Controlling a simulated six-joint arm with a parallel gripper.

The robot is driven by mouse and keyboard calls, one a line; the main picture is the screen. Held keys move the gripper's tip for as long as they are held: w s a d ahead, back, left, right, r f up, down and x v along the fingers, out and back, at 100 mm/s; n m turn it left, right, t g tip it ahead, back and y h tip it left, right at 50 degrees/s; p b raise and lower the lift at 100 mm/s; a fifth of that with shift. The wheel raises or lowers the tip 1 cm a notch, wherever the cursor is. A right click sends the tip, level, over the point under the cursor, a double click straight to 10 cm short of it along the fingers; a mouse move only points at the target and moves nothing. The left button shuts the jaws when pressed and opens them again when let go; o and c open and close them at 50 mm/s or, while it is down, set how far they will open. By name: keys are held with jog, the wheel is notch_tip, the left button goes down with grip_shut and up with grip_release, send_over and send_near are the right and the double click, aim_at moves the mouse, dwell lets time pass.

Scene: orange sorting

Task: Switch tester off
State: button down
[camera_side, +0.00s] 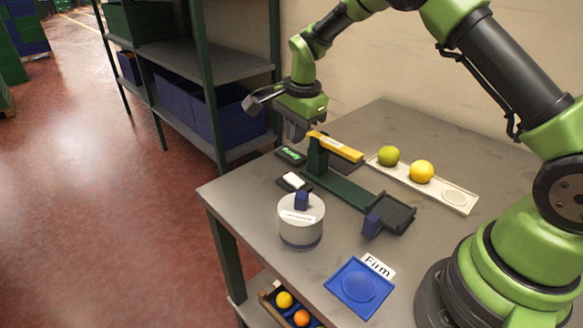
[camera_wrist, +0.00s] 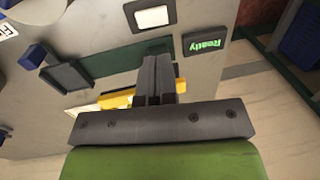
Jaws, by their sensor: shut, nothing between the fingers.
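The tester has a dark green base (camera_side: 343,188), a yellow bar (camera_side: 340,149) on a post and a dark square plate (camera_side: 392,214) at its near end. A small display (camera_side: 290,156) reads "Ready" in green; it also shows in the wrist view (camera_wrist: 205,43). Beside it is a white rocker or button (camera_side: 294,181), seen from above in the wrist view (camera_wrist: 151,17); its position is unclear. My gripper (camera_side: 296,136) is shut and empty, above the table by the yellow bar and display. In the wrist view its fingertips (camera_wrist: 156,65) lie between the display and the yellow bar.
A grey drum (camera_side: 301,232) with a blue knob stands in front of the switch. A blue pad (camera_side: 343,282) lies by a "Firm" label (camera_side: 379,265). Shelving (camera_side: 200,62) stands behind left.

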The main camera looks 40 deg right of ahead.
aim_at(295, 180)
jog(key=f, duration=0.3)
jog(key=w+f, duration=0.1)
jog(key=f, duration=0.6)
jog(key=shift+w, duration=0.15)
jog(key=shift+f, duration=0.2)
jog(key=shift+s+r, duration=0.2)
jog(key=shift+s, duration=0.55)
jog(key=shift+r, duration=0.1)
notch_tip(295, 180, up, 14)
jog(key=s, duration=0.2)
jog(key=shift+w, duration=0.2)
